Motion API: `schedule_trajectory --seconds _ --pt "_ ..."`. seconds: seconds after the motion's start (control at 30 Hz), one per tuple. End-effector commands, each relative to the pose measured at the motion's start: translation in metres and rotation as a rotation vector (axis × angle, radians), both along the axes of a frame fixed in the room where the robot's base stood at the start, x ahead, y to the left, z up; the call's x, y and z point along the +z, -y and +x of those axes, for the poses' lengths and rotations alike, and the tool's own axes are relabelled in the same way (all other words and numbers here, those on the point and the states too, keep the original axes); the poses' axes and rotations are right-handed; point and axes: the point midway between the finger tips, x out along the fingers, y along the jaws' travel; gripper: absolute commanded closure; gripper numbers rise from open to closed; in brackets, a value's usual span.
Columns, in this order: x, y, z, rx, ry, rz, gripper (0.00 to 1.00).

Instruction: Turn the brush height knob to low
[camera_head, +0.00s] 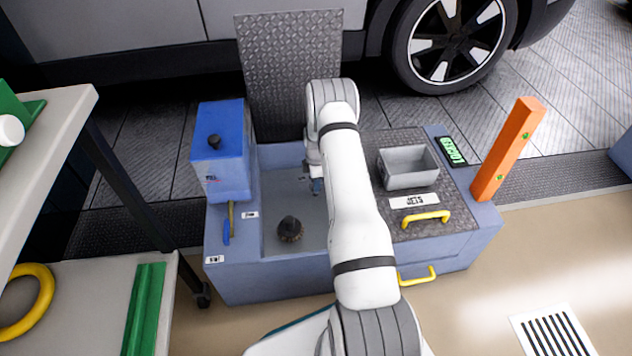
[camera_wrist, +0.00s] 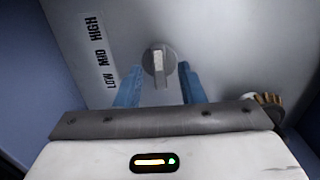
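The brush height knob (camera_wrist: 160,62) is a grey disc with a pale raised bar, on a grey panel in the wrist view. Its bar runs nearly straight up and down in the picture. A label (camera_wrist: 101,55) left of it reads LOW, MID, HIGH from bottom to top. My gripper (camera_wrist: 157,78) has two blue fingers, apart, with the bar between them in the picture. I see no clear contact with the bar. In the head view my gripper (camera_head: 317,186) is low inside the grey recess, and I cannot make out the knob there.
A dark round brush-like thing (camera_head: 290,229) stands in the recess (camera_head: 285,190). A blue tank (camera_head: 220,155) is left, and a grey bin (camera_head: 408,168) and yellow handle (camera_head: 425,219) are right. A raised tread-plate lid (camera_head: 290,75) stands behind.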

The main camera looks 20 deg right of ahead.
Motion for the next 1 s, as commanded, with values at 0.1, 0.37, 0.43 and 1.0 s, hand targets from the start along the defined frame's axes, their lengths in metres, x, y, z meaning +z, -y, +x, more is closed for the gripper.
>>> schedule_trajectory --seconds 0.1,0.37,0.43,1.0 --pt "0.021 0.0 0.0 0.0 0.001 0.0 0.65" --pt "0.063 0.0 0.0 0.0 0.001 0.0 0.65" --pt "0.068 0.0 -0.001 0.001 -0.001 0.0 0.65" --pt "0.082 -0.002 0.0 -0.01 0.003 -0.001 0.65"
